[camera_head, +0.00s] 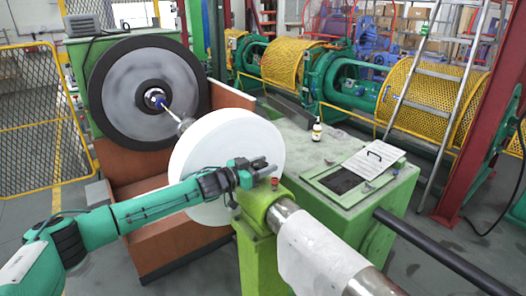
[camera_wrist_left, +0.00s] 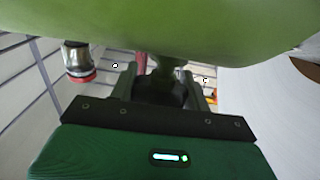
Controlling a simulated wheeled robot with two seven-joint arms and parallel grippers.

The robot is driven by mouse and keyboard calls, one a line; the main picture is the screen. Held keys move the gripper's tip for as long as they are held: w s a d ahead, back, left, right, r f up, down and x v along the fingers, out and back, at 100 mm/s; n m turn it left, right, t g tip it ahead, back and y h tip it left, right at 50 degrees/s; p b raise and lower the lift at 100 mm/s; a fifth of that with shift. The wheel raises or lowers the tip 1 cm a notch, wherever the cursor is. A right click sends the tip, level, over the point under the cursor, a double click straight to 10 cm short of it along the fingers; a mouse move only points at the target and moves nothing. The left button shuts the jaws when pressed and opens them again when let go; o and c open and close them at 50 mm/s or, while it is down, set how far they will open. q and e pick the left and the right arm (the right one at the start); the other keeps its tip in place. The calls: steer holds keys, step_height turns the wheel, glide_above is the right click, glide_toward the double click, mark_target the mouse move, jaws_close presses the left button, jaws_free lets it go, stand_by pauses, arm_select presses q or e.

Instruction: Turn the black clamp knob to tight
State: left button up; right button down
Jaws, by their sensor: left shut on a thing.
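My left gripper (camera_head: 250,177) reaches in from the left to the green clamp block (camera_head: 262,198), beside the white disc. In the left wrist view its two fingers (camera_wrist_left: 162,84) stand on either side of the black clamp knob (camera_wrist_left: 160,92), under the green block (camera_wrist_left: 170,25). The gripper is shut on the knob. In the head view I cannot make out the knob apart from the gripper. My right gripper is not in view.
A big white disc (camera_head: 225,150) stands just behind my left gripper. A small red-ended metal part (camera_wrist_left: 78,62) sits to the left in the wrist view. A bottle (camera_head: 316,132) stands on the green cabinet.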

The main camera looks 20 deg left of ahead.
arm_select(q)
steer(key=shift+r+m+g+h+p, duration=0.3)
steer(key=shift+m+g+h+p, duration=0.5)
steer(key=shift+g+h, duration=0.1)
steer(key=shift+f+m+g+h, duration=0.2)
steer(key=shift+m+g+h, duration=0.5)
steer(key=shift+g, duration=0.1)
steer(key=shift+s+d+f+m+g+h+b, duration=0.1)
steer(key=shift+f+m+g+h+b, duration=0.15)
steer(key=shift+m+g+h, duration=0.4)
steer(key=shift+s+d+r+m+g+h+b, duration=0.1)
steer(key=shift+m+g+h+b, duration=0.15)
steer(key=shift+m+g+b, duration=0.35)
steer(key=shift+s+r+m+g+h+b, duration=0.15)
steer(key=shift+m+g+h, duration=0.1)
steer(key=shift+g, duration=0.6)
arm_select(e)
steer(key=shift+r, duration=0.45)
arm_select(q)
steer(key=shift+w+f, duration=0.1)
steer(key=o, duration=1)
